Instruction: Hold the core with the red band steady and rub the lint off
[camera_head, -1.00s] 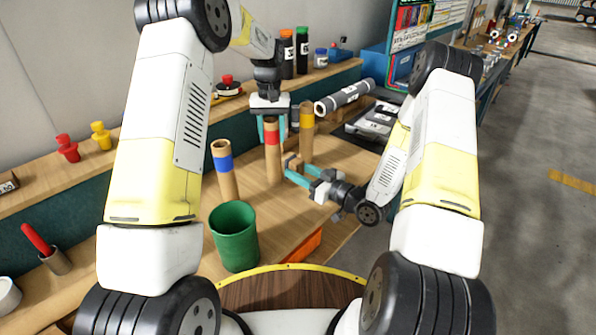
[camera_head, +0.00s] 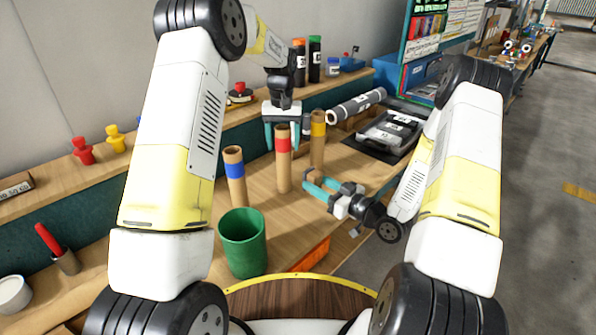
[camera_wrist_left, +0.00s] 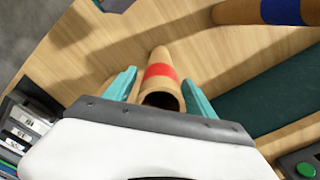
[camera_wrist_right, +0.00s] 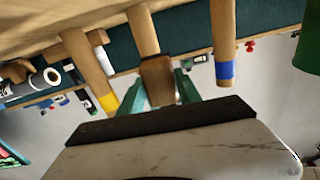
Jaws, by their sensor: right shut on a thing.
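The core with the red band (camera_head: 283,162) is a brown cardboard tube standing upright on the wooden bench. My left gripper (camera_head: 282,138) is above it, pointing down, with its teal fingers on either side of the tube's upper end. In the left wrist view the fingers are open, with gaps beside the red-banded core (camera_wrist_left: 161,75). My right gripper (camera_head: 317,185) is shut on a small brown block (camera_head: 316,176), to the right of the core with a gap between them. The block also shows in the right wrist view (camera_wrist_right: 157,82). I cannot make out lint on the core.
A blue-banded core (camera_head: 236,185) stands to the left and a yellow-banded core (camera_head: 318,150) to the right, close behind. A green bin (camera_head: 242,250) stands at the front left. A grey roll (camera_head: 357,105) and a black tray (camera_head: 380,140) lie at the back right.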

